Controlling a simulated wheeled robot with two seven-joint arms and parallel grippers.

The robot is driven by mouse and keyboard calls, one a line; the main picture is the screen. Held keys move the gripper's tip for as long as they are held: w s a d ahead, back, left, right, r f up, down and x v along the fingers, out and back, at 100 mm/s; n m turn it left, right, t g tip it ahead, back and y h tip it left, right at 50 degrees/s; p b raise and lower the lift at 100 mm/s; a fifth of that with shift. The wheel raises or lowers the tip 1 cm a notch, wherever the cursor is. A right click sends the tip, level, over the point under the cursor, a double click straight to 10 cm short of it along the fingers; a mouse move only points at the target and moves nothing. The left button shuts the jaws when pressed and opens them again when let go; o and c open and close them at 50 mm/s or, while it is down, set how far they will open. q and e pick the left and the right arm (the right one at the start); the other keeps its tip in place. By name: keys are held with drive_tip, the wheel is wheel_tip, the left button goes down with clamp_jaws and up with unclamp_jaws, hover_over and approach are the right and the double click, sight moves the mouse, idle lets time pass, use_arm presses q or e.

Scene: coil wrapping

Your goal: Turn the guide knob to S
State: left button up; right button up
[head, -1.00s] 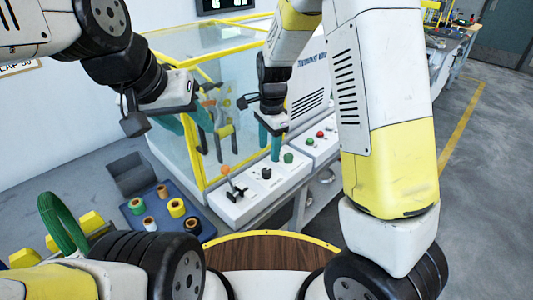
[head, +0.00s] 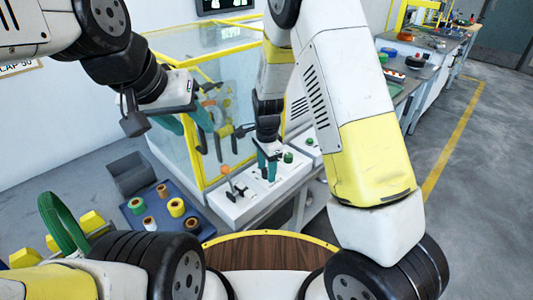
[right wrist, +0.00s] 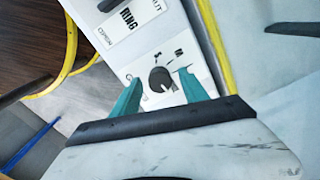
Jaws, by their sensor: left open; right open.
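The guide knob (right wrist: 160,79) is a small black dial on the white control panel (right wrist: 124,54). In the right wrist view it shows between the two teal fingers of my right gripper (right wrist: 159,82), with a gap on each side. My left gripper (head: 188,125) is open and empty in front of the glass enclosure.
A lever with an orange ball (head: 224,170) stands left of the knob, and a green button (head: 288,157) is to its right. The yellow-framed glass enclosure (head: 185,75) is behind. A blue tray (head: 150,195) with several coils lies at left.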

clamp_jaws()
